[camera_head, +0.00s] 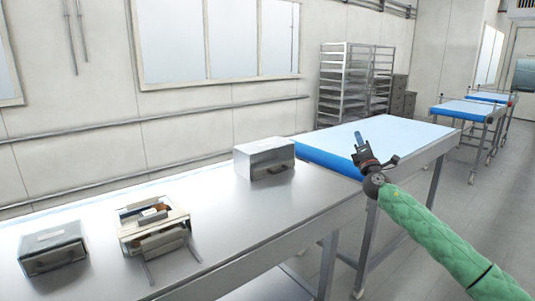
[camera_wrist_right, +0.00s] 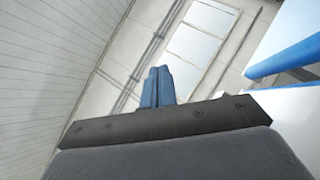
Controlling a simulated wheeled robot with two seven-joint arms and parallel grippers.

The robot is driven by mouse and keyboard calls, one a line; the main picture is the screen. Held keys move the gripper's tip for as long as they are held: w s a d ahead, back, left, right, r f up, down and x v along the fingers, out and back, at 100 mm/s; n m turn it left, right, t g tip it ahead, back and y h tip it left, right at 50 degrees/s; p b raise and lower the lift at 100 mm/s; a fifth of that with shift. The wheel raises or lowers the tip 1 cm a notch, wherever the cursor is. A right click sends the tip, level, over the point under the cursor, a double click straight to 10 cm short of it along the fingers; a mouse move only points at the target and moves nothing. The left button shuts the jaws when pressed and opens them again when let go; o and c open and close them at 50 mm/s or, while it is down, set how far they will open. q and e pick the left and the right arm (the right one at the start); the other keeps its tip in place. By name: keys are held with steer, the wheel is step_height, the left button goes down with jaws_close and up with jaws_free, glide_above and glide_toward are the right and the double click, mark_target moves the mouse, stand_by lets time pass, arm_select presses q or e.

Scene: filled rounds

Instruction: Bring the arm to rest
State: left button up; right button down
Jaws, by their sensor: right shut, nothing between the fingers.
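My right arm, in a green sleeve, comes in from the lower right of the head view. Its gripper (camera_head: 359,142) is raised in front of the blue-edged table, with its blue fingers pointing up. In the right wrist view the two blue fingers (camera_wrist_right: 157,88) are together with nothing between them. The gripper is shut and empty, apart from the boxes on the steel table. My left gripper is in neither view.
A steel table (camera_head: 225,225) holds a closed metal box (camera_head: 265,158), an open box (camera_head: 152,222) with items inside and a dark-fronted box (camera_head: 52,247). A blue-edged table (camera_head: 385,138) adjoins it. A rack (camera_head: 345,85) stands behind.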

steer(key=s+r+m+g+h, duration=0.1)
steer(key=s+r+m+h, duration=0.2)
steer(key=m+h, duration=0.5)
steer(key=s+a+f+m+g+y, duration=0.1)
steer(key=s+a+f+m+g, duration=0.25)
steer(key=s+f, duration=0.65)
steer(key=s+a+f+m+g+y, duration=0.25)
steer(key=s+f+m+g, duration=0.3)
steer(key=f, duration=0.75)
steer(key=s+a+f+m+g, duration=0.35)
steer(key=s+f, duration=0.55)
steer(key=f, duration=0.3)
steer(key=s+a+f+g+y, duration=0.1)
steer(key=s+a+f+g, duration=0.1)
steer(key=s+f, duration=0.7)
steer(key=s+a+f+m+g+y, duration=0.1)
steer(key=s+f+g, duration=0.3)
steer(key=s+f, duration=0.6)
steer(key=s+a+f+m+g+y, duration=0.1)
steer(key=s+a+f+g, duration=0.2)
steer(key=s+f, duration=0.7)
steer(key=s, duration=1.2)
steer(key=shift+a, duration=0.3)
steer(key=shift+f+m+y, duration=0.1)
steer(key=shift+m+y, duration=0.15)
